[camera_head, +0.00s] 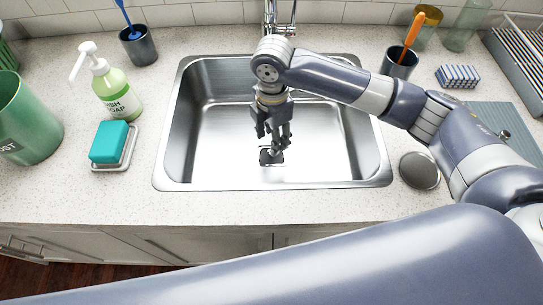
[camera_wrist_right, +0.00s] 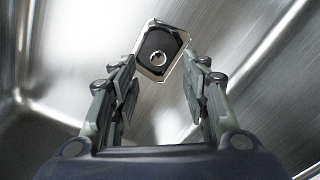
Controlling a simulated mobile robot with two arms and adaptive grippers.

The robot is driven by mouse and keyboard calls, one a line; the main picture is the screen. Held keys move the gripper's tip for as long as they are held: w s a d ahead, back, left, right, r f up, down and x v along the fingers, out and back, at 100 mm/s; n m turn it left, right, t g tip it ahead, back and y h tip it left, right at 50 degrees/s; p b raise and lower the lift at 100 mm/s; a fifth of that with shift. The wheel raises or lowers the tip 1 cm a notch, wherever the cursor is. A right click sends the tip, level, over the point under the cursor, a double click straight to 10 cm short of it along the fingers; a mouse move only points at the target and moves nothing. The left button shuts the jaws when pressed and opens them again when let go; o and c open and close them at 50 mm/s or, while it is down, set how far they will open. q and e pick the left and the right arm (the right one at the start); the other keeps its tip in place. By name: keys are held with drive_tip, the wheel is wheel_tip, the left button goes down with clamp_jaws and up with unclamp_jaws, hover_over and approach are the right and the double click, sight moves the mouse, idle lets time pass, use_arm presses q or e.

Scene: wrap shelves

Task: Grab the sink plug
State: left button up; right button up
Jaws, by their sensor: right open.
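The sink plug (camera_head: 265,158) is a small dark piece on the floor of the steel sink (camera_head: 210,165). In the right wrist view the plug (camera_wrist_right: 153,42) is black with a metal ring on top, inside an angular metal-edged outline. My right gripper (camera_head: 274,143) points down into the sink, above the plug, and partly covers it in the head view. In the right wrist view the gripper (camera_wrist_right: 160,70) is open, with the plug beyond its fingertips and roughly centred between them. Nothing is between the fingers. My left gripper is not in view.
The sink walls surround my right gripper, and the faucet (camera_head: 281,22) stands behind it. A soap bottle (camera_head: 118,97) and a teal sponge (camera_head: 109,142) are left of the sink. A round metal disc (camera_head: 419,171) lies right of it. The sink floor is otherwise clear.

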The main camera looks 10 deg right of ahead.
wheel_tip(320, 180, down, 6)
drive_tip(key=shift+w+a+r, duration=0.1)
drive_tip(key=shift+w, duration=0.05)
idle(0.3)
clamp_jaws()
